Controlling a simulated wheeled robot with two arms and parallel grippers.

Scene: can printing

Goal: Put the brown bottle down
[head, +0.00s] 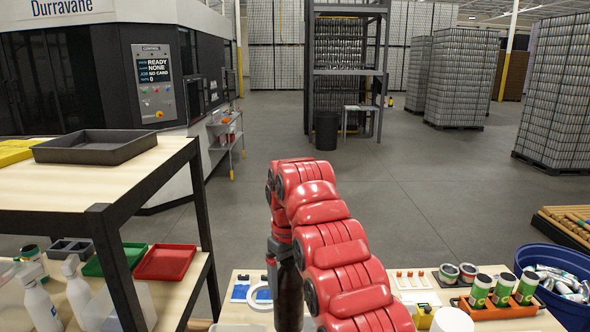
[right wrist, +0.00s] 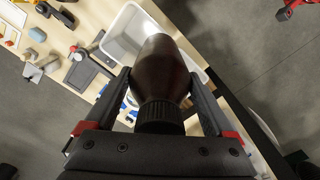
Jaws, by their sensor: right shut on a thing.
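The dark brown bottle (right wrist: 158,70) is between the two fingers of my right gripper (right wrist: 160,85) in the right wrist view, its ribbed cap end nearest the palm. In the head view my red right arm reaches over the table, and my right gripper (head: 281,250) points down, shut on the bottle (head: 289,300). The bottle's lower end is cut off by the picture's edge there. In the right wrist view, a white bin (right wrist: 122,35) shows beyond the bottle. I cannot tell whether the bottle touches anything. My left gripper is not in view.
The work table (head: 226,312) holds a white ring (head: 261,298) and an orange rack (head: 500,309) with several cans. A blue tub (head: 555,262) of cans stands at the right. A shelf unit (head: 105,215) with trays stands at the left.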

